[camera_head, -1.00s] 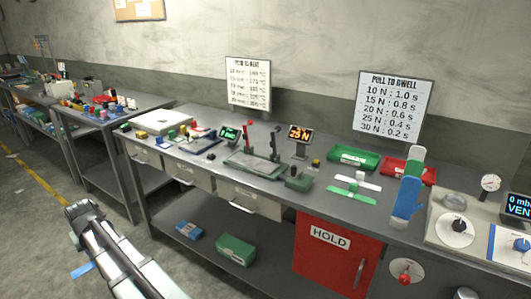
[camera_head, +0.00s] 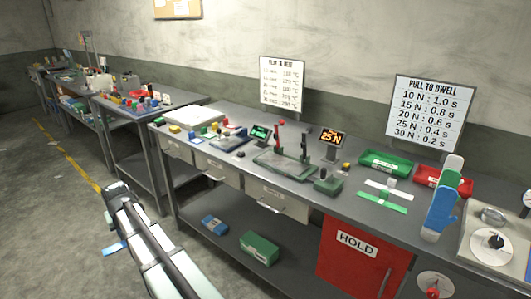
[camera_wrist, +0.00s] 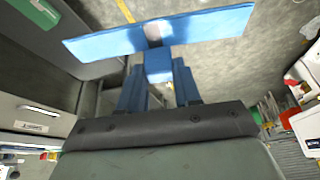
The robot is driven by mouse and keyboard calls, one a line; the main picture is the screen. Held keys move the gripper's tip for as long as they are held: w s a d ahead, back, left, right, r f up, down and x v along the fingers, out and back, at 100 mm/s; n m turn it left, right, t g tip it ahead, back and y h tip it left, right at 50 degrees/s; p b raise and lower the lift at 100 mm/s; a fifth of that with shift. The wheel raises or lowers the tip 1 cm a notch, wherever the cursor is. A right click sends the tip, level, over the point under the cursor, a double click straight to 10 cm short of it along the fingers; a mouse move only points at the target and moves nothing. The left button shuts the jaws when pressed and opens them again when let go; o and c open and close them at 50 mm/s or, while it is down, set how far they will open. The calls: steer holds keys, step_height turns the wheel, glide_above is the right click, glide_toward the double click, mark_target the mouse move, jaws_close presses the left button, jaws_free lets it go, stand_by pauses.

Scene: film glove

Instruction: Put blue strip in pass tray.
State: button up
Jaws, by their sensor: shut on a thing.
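My gripper (camera_wrist: 158,84) is shut on the blue strip (camera_wrist: 205,27), which lies crosswise beyond the fingertips in the wrist view. The strip has a pale patch near its middle, and a blue stub runs from there back between the fingers. In the head view a bit of the strip (camera_head: 115,248) shows beside my arm, over the floor in front of the benches. A green tray (camera_head: 386,163) with a white label stands at the back of the bench, on the right; its label is too small to read. A red tray (camera_head: 442,181) stands right of it.
A press-like fixture (camera_head: 287,160) and a lit display (camera_head: 331,141) stand left of the trays.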

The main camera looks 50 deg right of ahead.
steer(key=w+d+r+m+h, duration=0.15)
steer(key=d+r, duration=0.25)
steer(key=d, duration=0.8)
steer(key=d+r+m+g, duration=0.1)
steer(key=d+r+m, duration=0.3)
steer(key=d, duration=0.8)
steer(key=w+d+r+m+h, duration=0.15)
steer(key=d+r, duration=0.35)
steer(key=d, duration=0.7)
steer(key=s+d+r+m+g, duration=0.15)
steer(key=s+d+r, duration=0.35)
steer(key=d, duration=0.5)
steer(key=s+d+r+m, duration=0.3)
steer(key=s+d+r, duration=0.15)
steer(key=d, duration=0.65)
steer(key=s+d+r+m+g, duration=0.15)
steer(key=s+d+r, duration=0.3)
steer(key=d, duration=0.55)
steer(key=s+d+r+m, duration=0.2)
steer(key=s+d+r, duration=0.1)
steer(key=s+d, duration=0.75)
steer(key=m, duration=0.1)
glide_above(388, 161)
steer(key=a, duration=0.3)
step_height(388, 161, down, 13)
steer(key=shift+g+h, duration=0.3)
steer(key=shift+d+f, duration=0.15)
steer(key=shift+f, duration=2.3)
steer(key=shift+d+f, duration=0.1)
steer(key=shift+f, duration=2.35)
